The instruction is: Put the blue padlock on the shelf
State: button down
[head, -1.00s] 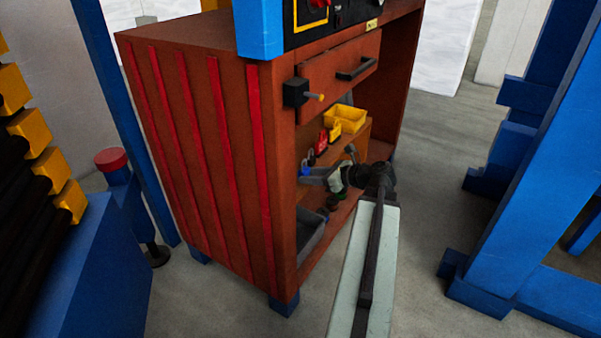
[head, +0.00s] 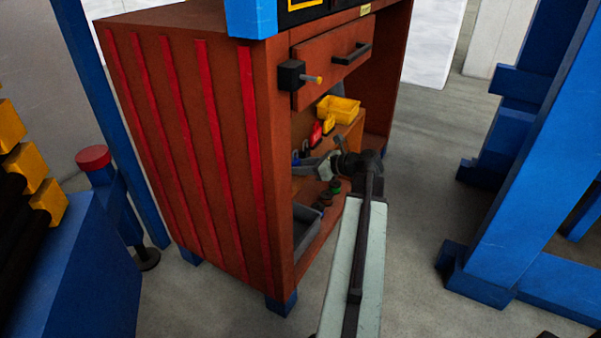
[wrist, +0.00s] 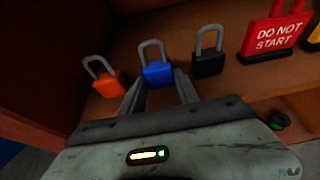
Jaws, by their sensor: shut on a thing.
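The blue padlock (wrist: 157,72) has a grey shackle and sits upright between my fingertips in the wrist view. My gripper (wrist: 159,90) is shut on its body. In the head view the gripper (head: 304,165) reaches into the open front of the brown cabinet, at the level of the shelf (head: 348,131). A small bit of the blue padlock shows there (head: 295,158). In the wrist view it is in line between an orange padlock (wrist: 103,84) and a black padlock (wrist: 208,64) on the brown shelf surface. I cannot tell whether its base touches the shelf.
A red "DO NOT START" lock (wrist: 274,35) stands right of the black padlock. A yellow bin (head: 338,109) is farther along the shelf. A grey bin (head: 306,228) and small round items (head: 326,196) lie below. A drawer (head: 332,68) overhangs the opening.

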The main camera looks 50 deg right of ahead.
jog(key=shift+w+a+r, duration=0.1)
jog(key=shift+a, duration=0.05)
jog(key=shift+f, duration=0.2)
jog(key=c, duration=0.9)
grip_release()
jog(key=shift+r, duration=0.1)
jog(key=shift+s+r+p, duration=0.2)
jog(key=shift+r+p, duration=0.1)
jog(key=p+v, duration=0.4)
jog(key=v, duration=0.7)
jog(key=shift+s, duration=0.3)
